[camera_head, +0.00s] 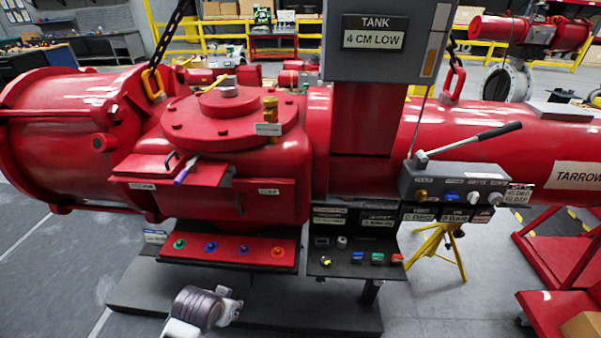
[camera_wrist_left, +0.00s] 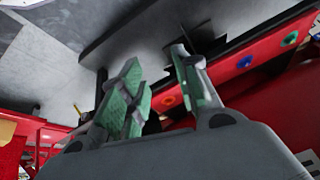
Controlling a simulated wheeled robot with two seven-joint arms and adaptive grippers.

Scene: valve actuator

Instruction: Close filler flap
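The red actuator housing (camera_head: 225,135) stands in the middle of the head view. What looks like the filler flap (camera_head: 140,165) is a flat red plate with a small dark handle, sticking out from the housing's front left. It appears open, though its hinge is hard to make out. A purple-tipped tool (camera_head: 184,172) is at its right edge. My left gripper (camera_head: 232,306) is low in the head view, below and in front of the flap and apart from it. In the left wrist view its green-padded fingers (camera_wrist_left: 157,68) are spread with nothing between them. My right gripper is not in view.
A red ledge with coloured buttons (camera_head: 228,249) juts out between my left gripper and the flap. A dark control panel (camera_head: 352,262) and a grey box with a long lever (camera_head: 455,180) stand to the right. Grey floor (camera_head: 60,270) is clear at left.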

